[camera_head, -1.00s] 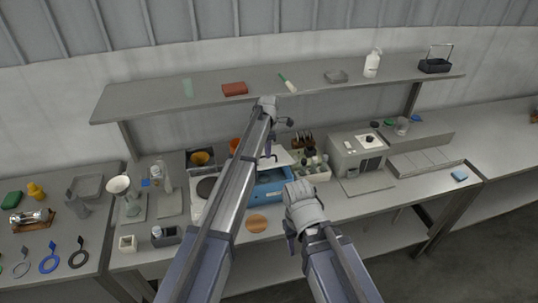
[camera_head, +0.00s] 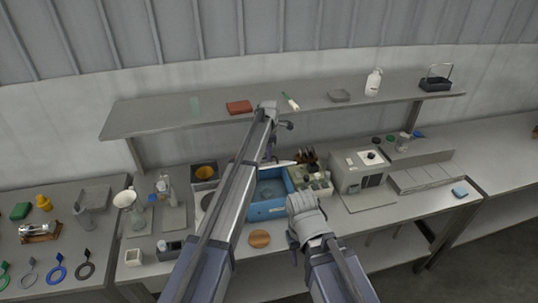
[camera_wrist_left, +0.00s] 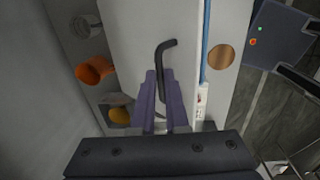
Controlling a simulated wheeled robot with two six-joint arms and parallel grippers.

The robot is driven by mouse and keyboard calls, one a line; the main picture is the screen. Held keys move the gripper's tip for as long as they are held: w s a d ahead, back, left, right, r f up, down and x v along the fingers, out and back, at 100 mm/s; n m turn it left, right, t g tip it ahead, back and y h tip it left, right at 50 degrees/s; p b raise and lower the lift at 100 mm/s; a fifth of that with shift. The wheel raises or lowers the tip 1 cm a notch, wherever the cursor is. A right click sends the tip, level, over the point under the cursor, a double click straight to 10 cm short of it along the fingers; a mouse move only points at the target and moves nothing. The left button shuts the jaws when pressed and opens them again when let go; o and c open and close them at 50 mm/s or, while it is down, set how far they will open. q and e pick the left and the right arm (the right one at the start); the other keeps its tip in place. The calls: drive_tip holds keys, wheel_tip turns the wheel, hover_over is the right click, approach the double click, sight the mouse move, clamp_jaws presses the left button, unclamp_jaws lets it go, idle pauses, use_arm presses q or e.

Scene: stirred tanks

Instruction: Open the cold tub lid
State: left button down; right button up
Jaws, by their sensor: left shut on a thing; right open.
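The cold tub (camera_head: 268,211) is a blue open-topped box on the bench, with its grey-blue inside showing. Its pale lid (camera_head: 284,163) is raised and seen nearly edge-on at the tub's back side. In the left wrist view the lid (camera_wrist_left: 136,32) is a broad pale panel with a dark bent handle (camera_wrist_left: 167,47). My left gripper (camera_head: 270,153) is at the raised lid; in the left wrist view its purple fingers (camera_wrist_left: 158,98) are shut on the handle. My right gripper (camera_head: 293,240) is open, in front of the tub's right side; what lies between its fingers is unclear.
A wooden disc (camera_head: 259,239) lies in front of the tub. A hotplate stands left, partly behind my left arm. A rack of vials (camera_head: 318,186) and a grey box instrument (camera_head: 358,172) stand right. A shelf (camera_head: 215,112) runs above the back.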

use_arm(q)
drive_tip(key=c, duration=1.4)
unclamp_jaws()
drive_tip(key=shift+w+a, duration=0.15)
drive_tip(key=shift+w, duration=0.1)
drive_tip(key=o, duration=0.5)
drive_tip(key=shift+w+f, duration=0.2)
drive_tip(key=shift+f, duration=0.1)
drive_tip(key=shift+s+r, duration=0.15)
drive_tip(key=shift+s, duration=0.05)
drive_tip(key=shift+r+p, duration=0.25)
drive_tip(key=shift+p, duration=0.1)
drive_tip(key=r+p, duration=0.7)
drive_tip(key=shift+s, duration=0.3)
use_arm(e)
wheel_tip(320, 180, up, 7)
drive_tip(key=shift+w, duration=0.15)
use_arm(q)
drive_tip(key=shift+f, duration=0.1)
use_arm(e)
drive_tip(key=shift+a+r, duration=0.1)
